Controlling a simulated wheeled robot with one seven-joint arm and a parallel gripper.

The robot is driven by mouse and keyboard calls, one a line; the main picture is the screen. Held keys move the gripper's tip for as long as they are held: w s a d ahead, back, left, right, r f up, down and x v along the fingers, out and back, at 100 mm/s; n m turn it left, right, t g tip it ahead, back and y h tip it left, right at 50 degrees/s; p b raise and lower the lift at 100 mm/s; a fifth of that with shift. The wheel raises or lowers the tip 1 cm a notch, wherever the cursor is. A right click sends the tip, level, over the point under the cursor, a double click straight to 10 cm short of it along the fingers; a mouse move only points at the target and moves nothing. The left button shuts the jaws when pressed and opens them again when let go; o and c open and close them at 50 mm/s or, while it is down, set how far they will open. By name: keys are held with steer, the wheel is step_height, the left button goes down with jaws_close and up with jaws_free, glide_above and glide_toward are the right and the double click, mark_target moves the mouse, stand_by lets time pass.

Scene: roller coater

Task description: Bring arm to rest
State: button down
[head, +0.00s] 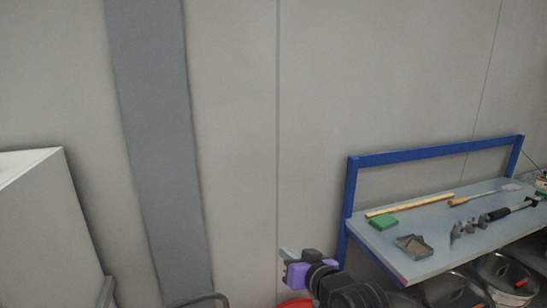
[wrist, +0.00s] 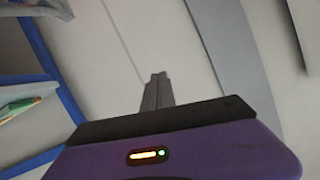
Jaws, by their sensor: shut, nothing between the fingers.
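My gripper (head: 290,255) shows at the bottom middle of the head view, with a purple body and grey fingers. It is raised in front of the plain wall panels, left of the workbench. In the wrist view my gripper's two dark fingers (wrist: 157,88) are pressed together, with nothing between them. They point toward the grey wall. Much of my arm lies below the bottom edge of the head view and is hidden.
A blue-framed workbench (head: 460,222) stands at the right, holding a green block (head: 382,222), a small grey tray (head: 414,247) and several tools. Buckets (head: 500,272) stand under it. A white cabinet (head: 45,230) is at the left.

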steer(key=s+d+f+h+b, duration=0.1)
steer(key=s+d, duration=0.4)
steer(key=s, duration=1.3)
steer(key=s+d+f+m+t+h, duration=0.1)
steer(key=s+d+f+h, duration=0.2)
steer(key=s, duration=1.5)
steer(key=s+d+f+m+h+b, duration=0.1)
steer(key=s+d+f, duration=0.4)
steer(key=s, duration=1.3)
steer(key=d+h, duration=0.1)
steer(key=d, duration=0.2)
steer(key=shift+d+t+b, duration=0.2)
steer(key=shift+t+b, duration=0.15)
steer(key=shift+t, duration=0.05)
steer(key=shift+w, duration=0.1)
